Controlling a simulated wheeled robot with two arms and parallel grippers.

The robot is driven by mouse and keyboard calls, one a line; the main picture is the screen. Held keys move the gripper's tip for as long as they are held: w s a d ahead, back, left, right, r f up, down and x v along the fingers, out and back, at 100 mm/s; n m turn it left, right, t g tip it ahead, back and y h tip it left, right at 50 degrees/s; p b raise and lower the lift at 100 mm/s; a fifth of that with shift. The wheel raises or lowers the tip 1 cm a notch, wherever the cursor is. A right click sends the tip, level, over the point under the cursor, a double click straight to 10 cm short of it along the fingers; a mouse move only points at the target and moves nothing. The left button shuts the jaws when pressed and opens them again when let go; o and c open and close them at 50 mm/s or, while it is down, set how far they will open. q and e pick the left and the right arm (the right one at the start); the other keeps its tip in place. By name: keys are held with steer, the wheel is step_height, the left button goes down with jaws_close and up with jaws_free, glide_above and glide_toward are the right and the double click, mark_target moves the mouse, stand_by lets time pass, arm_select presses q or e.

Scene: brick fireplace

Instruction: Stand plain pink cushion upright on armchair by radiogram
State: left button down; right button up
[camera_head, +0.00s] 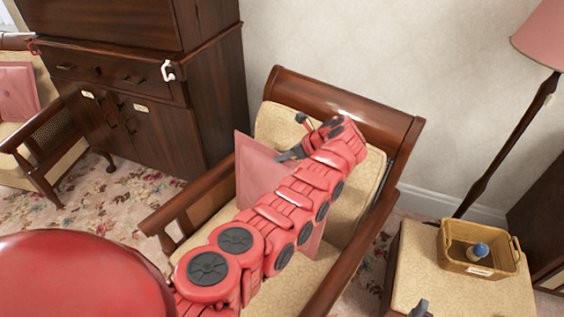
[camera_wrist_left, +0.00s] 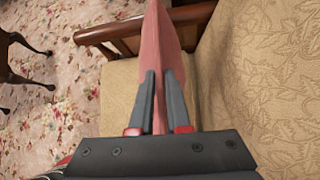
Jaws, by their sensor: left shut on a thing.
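The plain pink cushion (camera_head: 252,172) is upright, held edge-on in front of the backrest of the wooden armchair (camera_head: 400,130) with cream patterned upholstery. My arm hides much of it; its lower part shows over the seat. I cannot tell whether its bottom rests there. My left gripper (camera_head: 292,140) is at its top edge. In the left wrist view both fingers (camera_wrist_left: 160,100) are shut on the cushion (camera_wrist_left: 162,45), with the backrest (camera_wrist_left: 260,75) to the right. A small grey part at the bottom right (camera_head: 420,308) may be my right gripper; its jaws are unclear.
A dark wooden cabinet (camera_head: 150,100) stands left of the armchair. Another armchair with a pink cushion (camera_head: 15,92) is at the far left. A cream-topped seat with a basket (camera_head: 478,262) stands at right, near a pink-shaded floor lamp (camera_head: 540,35).

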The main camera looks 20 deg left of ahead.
arm_select(q)
steer(key=shift+w+d+f+b, duration=0.1)
steer(key=shift+w+f+b, duration=0.3)
steer(key=shift+b, duration=2)
steer(key=shift+w+d+r+b, duration=0.2)
steer(key=shift+w+b, duration=0.1)
steer(key=shift+b, duration=1.2)
steer(key=c, duration=0.8)
jaws_free()
steer(key=shift+r+p, duration=0.7)
steer(key=shift+r, duration=1.85)
steer(key=shift+r+p, duration=1.25)
steer(key=shift+r, duration=1.3)
steer(key=shift+a+f, duration=0.1)
steer(key=shift+a, duration=0.05)
